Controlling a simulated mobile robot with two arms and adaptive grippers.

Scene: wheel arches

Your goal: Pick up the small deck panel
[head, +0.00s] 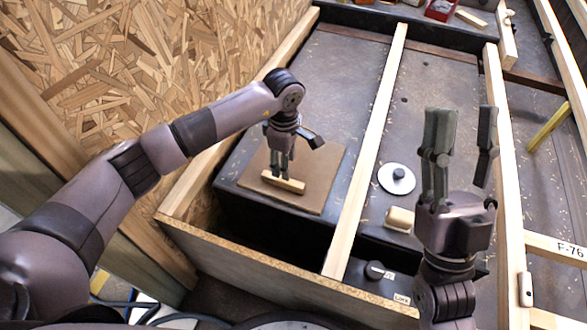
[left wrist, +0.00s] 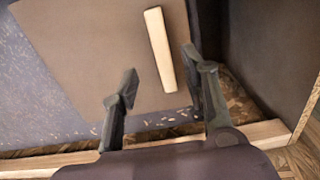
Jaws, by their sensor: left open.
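The small deck panel looks to be the flat brown square board (head: 319,190) on the dark box top. A pale wooden strip (head: 290,185) lies on it like a grip bar. In the left wrist view, the board (left wrist: 95,50) fills the upper middle and the strip (left wrist: 158,48) runs between the lines of the fingers. My left gripper (head: 281,174) points down just over the strip, open; whether it touches the strip I cannot tell. In the left wrist view the fingertips (left wrist: 160,72) are apart with nothing clamped. My right gripper (head: 464,112) points up, open and empty.
A pale wooden beam (head: 368,150) runs right of the board. Beyond it are a white disc with a dark knob (head: 396,179), a small wooden block (head: 399,219) and a black knob (head: 376,269). A chipboard wall (head: 160,70) stands at the left.

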